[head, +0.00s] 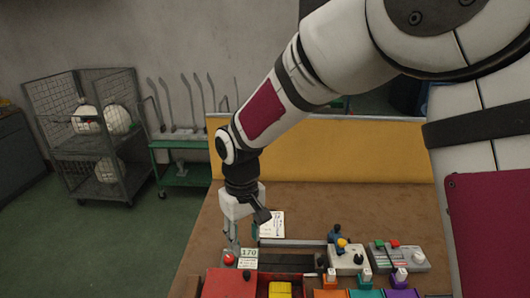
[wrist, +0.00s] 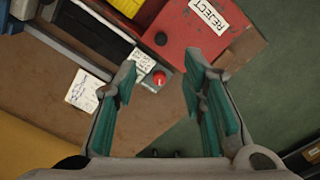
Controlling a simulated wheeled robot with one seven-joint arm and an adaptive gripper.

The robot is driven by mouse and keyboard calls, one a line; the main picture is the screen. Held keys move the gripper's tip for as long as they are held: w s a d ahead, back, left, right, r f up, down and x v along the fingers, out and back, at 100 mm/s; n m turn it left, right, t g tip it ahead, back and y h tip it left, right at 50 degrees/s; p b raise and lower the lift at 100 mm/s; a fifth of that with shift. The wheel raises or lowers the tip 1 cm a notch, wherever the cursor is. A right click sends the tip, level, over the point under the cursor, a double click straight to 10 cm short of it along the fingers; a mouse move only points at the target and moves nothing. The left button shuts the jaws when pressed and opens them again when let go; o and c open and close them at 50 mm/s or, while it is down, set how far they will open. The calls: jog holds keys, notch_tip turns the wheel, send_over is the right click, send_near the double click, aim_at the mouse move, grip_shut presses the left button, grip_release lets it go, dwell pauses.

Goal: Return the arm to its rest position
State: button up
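My gripper (head: 243,238) hangs down over the left part of the brown table (head: 305,205), at the end of my arm, which reaches in from the upper right. In the wrist view my gripper (wrist: 160,72) has its two teal-padded fingers spread apart with nothing between them. It is open and empty. A red button (wrist: 158,78) shows beyond the gap between the fingers, and in the head view the red button (head: 229,258) is just below the fingertips. I cannot tell the exact height of the fingers above the table.
A red box (wrist: 185,45) with a REJECT label stands at the table's edge. A yellow item (head: 280,289) lies beside it. Control boxes (head: 348,260) and colored bins (head: 365,293) are to the right. A yellow panel (head: 320,150) backs the table. Green floor (head: 150,240) is clear at left.

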jog(key=s+d+r+m+t, duration=0.1)
jog(key=s+d+r+m, duration=0.15)
jog(key=d+r, duration=0.5)
jog(key=s+d+r+m+t, duration=0.2)
jog(key=s+d+r, duration=0.2)
jog(key=d+r, duration=0.4)
jog(key=s+d+r+m+t, duration=0.2)
jog(key=s+d+m, duration=0.1)
jog(key=s+d, duration=0.7)
jog(key=s, duration=0.2)
jog(key=shift+s+d, duration=0.3)
jog(key=shift+s, duration=0.1)
